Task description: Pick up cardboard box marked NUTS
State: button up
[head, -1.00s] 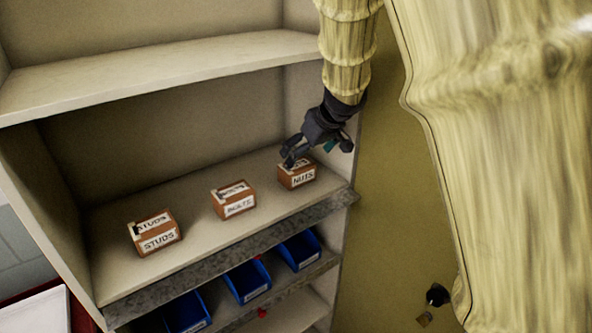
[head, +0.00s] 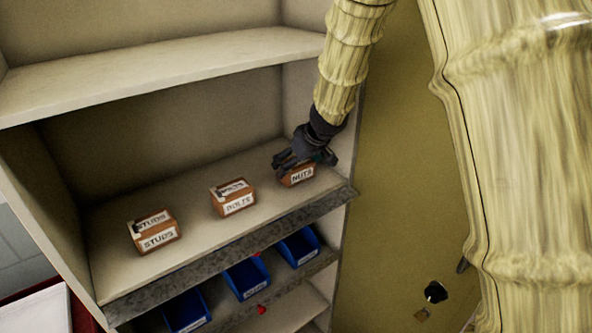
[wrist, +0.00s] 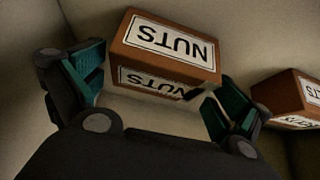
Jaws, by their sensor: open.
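The cardboard box marked NUTS (head: 300,177) sits on the shelf at the right end of a row of three boxes. In the wrist view the NUTS box (wrist: 168,48) is brown with white labels and appears upside down. My gripper (head: 304,164) is open above the box and hides most of its top in the head view. In the wrist view the fingers (wrist: 152,90) with green pads stand apart, one toward each end of the box. I cannot tell whether they touch it.
The BOLTS box (head: 233,197) stands left of the NUTS box, and the STUDS box (head: 155,232) is farther left. A shelf (head: 170,75) hangs above, and the cabinet's right wall is close to my gripper. Blue bins (head: 246,279) sit below.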

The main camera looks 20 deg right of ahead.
jog(key=shift+f, duration=0.1)
jog(key=shift+c, duration=0.2)
jog(key=c, duration=1)
jog(key=shift+c, duration=0.8)
jog(key=shift+r, duration=0.25)
